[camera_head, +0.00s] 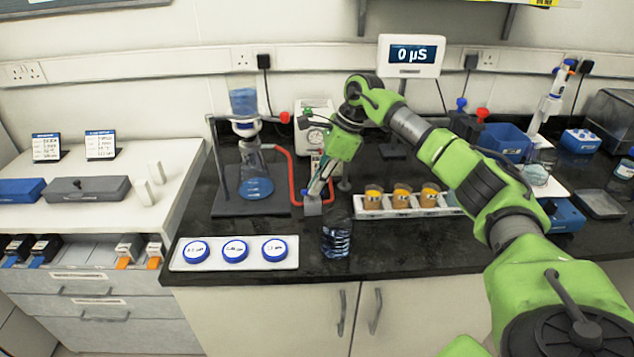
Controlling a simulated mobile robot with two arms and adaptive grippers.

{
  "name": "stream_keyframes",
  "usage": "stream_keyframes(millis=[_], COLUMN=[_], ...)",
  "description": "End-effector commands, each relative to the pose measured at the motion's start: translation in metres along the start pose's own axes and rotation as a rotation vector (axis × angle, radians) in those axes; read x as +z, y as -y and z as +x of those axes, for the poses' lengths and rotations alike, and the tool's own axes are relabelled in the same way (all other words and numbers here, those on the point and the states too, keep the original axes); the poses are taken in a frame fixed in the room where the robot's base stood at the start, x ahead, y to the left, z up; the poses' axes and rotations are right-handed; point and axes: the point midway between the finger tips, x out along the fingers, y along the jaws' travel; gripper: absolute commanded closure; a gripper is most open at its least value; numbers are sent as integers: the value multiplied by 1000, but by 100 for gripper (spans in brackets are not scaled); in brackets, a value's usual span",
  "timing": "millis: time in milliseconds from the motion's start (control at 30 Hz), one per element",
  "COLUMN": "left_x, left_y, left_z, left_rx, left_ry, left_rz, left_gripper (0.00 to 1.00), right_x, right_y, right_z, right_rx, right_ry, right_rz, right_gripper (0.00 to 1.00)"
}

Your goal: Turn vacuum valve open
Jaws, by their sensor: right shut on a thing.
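My right gripper (317,190) reaches down from the upper right, behind the front edge of the dark bench. Its jaws are shut on the small grey vacuum valve (312,207) at the end of the red hose. The fingers hide the valve's handle, so I cannot tell which way it is turned. The red hose (291,172) runs from the filter flask (254,172) on the left toward the valve. The flask has blue liquid at its bottom, and a clear funnel (243,103) with blue liquid stands upright above it. My left gripper is not in view.
A rack (376,213) with orange-brown cups is right of the gripper. A pump with a gauge (315,137) stands behind. A display (411,56) reads 0 µS.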

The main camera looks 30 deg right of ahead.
Motion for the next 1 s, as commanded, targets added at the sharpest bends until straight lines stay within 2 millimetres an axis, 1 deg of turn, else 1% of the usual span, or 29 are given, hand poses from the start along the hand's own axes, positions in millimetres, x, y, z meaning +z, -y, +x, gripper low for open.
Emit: stream_keyframes(millis=[533, 567, 600, 900, 1000], left_x=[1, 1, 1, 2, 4], left_y=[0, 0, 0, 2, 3], left_z=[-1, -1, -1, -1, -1], left_rx=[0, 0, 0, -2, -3], left_ry=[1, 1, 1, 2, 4], left_rz=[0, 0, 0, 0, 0], left_gripper=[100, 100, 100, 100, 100], right_x=[1, 1, 1, 0, 0], right_y=[1, 1, 1, 0, 0], right_z=[-1, -1, -1, 0, -4], right_rx=[6, 6, 6, 8, 7], right_ry=[2, 2, 2, 1, 1], right_rz=[-23, -23, -23, -21, -21], right_gripper=[100, 84, 75, 75, 75])
